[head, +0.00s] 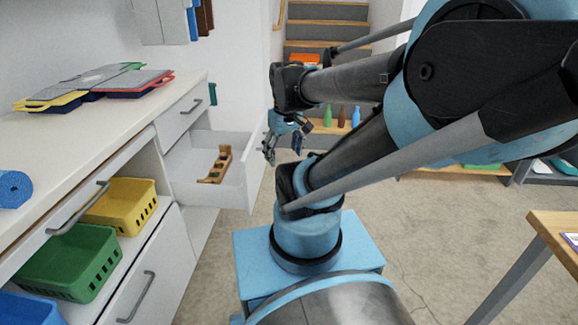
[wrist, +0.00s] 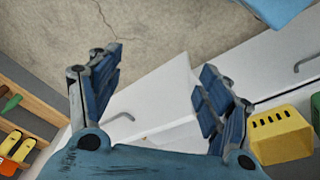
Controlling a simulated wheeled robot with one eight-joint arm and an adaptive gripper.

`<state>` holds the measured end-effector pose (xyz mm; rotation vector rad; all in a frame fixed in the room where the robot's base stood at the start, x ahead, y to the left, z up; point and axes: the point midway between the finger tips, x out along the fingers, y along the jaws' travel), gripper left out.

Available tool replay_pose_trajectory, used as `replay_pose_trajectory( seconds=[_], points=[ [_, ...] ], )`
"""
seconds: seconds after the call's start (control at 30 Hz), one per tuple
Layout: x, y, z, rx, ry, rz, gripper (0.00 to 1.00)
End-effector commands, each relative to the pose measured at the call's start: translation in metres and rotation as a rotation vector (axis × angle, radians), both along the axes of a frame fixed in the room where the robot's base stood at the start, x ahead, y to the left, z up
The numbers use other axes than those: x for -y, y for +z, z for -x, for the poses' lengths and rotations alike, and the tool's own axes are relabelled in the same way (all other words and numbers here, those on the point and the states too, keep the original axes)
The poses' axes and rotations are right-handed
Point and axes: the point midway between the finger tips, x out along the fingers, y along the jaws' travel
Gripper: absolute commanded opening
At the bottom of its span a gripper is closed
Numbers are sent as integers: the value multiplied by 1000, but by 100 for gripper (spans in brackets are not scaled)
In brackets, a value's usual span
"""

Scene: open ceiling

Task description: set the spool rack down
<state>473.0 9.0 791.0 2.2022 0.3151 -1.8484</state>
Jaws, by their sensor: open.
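The spool rack (head: 217,165) is a small brown wooden piece with raised ends. It lies inside the open white drawer (head: 235,190) at left centre of the head view. My gripper (head: 283,146) hangs to the right of the rack, around the drawer's front panel, and is apart from the rack. In the wrist view my gripper (wrist: 158,78) has its blue fingers spread wide with nothing between them. White drawer surfaces show beyond the fingers; I cannot make out the rack there.
A long white counter (head: 95,130) runs along the left, with flat coloured cases (head: 100,82) on top. Yellow (head: 122,207) and green (head: 70,262) baskets sit below it. Bottles (head: 342,117) stand by the stairs. A wooden table (head: 556,235) is at right. The floor between is open.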

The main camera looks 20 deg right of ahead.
Motion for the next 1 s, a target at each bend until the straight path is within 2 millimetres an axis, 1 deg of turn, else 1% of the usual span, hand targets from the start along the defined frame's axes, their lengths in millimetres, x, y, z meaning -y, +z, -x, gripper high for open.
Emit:
replay_pose_trajectory(
  seconds=[0.03,0.1,0.2,0.33,0.47,0.9,1.0],
  points=[
    [2,-6,10,4,-54,-8,72],
    [5,-13,20,10,-133,-20,72],
    [8,-20,31,15,-218,-34,72],
    [9,-27,39,20,-286,-46,72],
    [9,-28,41,21,-308,-50,72],
    [9,-28,41,21,-306,-50,72],
    [9,-33,32,10,-306,-48,72]
  ],
)
